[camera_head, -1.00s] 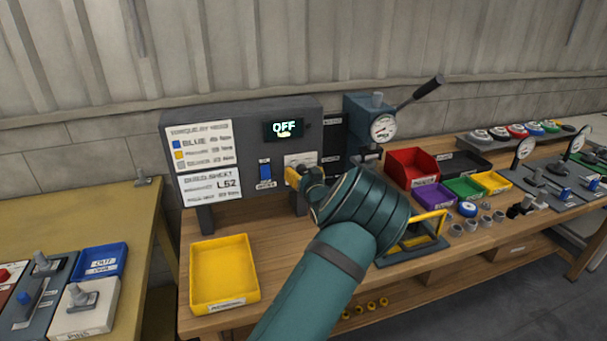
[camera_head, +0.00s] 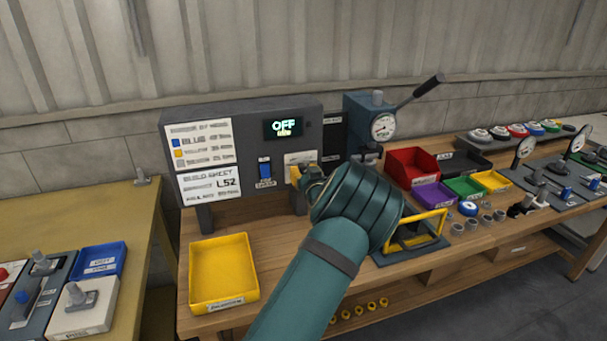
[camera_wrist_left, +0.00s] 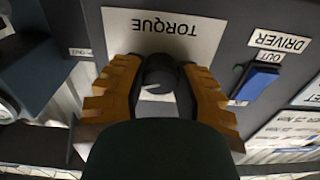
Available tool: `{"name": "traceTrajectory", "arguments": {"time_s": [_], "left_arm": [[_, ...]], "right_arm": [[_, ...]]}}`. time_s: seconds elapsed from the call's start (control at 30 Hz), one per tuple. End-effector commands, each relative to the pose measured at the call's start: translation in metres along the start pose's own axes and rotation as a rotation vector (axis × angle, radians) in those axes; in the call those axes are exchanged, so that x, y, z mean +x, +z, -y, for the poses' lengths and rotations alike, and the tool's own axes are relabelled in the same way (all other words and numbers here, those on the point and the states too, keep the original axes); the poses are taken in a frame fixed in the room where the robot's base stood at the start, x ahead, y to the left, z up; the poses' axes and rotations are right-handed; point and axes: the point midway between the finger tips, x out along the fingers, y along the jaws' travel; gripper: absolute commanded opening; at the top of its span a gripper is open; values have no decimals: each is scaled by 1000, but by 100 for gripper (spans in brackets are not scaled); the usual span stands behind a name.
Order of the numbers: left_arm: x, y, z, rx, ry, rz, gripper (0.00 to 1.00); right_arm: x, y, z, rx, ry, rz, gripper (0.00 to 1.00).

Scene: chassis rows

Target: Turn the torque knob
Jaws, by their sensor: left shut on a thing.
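The torque knob (camera_wrist_left: 158,76) is a dark round knob on a white plate marked TORQUE (camera_wrist_left: 150,35) in the left wrist view, where the picture is upside down. My left gripper (camera_wrist_left: 157,85) has its yellow fingers on both sides of the knob and is shut on it. In the head view my left gripper (camera_head: 297,176) is at the front of the grey control box (camera_head: 235,125), and my own arm and wrist hide the knob. The display (camera_head: 284,128) reads OFF. A blue driver switch (camera_head: 265,170) is left of the gripper; it also shows in the left wrist view (camera_wrist_left: 257,82). My right gripper is out of view.
A yellow tray (camera_head: 222,275) stands on the bench in front of the box. A gauge press with a lever (camera_head: 381,125) stands right of the box. Several coloured bins, including a red one (camera_head: 412,167), and a yellow-framed fixture (camera_head: 415,235) are to the right.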

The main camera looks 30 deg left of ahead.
Motion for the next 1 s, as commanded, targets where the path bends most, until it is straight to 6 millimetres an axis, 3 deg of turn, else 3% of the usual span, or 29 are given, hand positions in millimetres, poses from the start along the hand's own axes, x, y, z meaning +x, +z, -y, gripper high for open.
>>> {"name": "traceTrajectory", "arguments": {"time_s": [0.37,1.0], "left_arm": [[1,3,1,-315,-2,3,0],[1,1,0,-922,-3,2,0]], "right_arm": [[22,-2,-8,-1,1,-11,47],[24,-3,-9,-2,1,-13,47]]}}
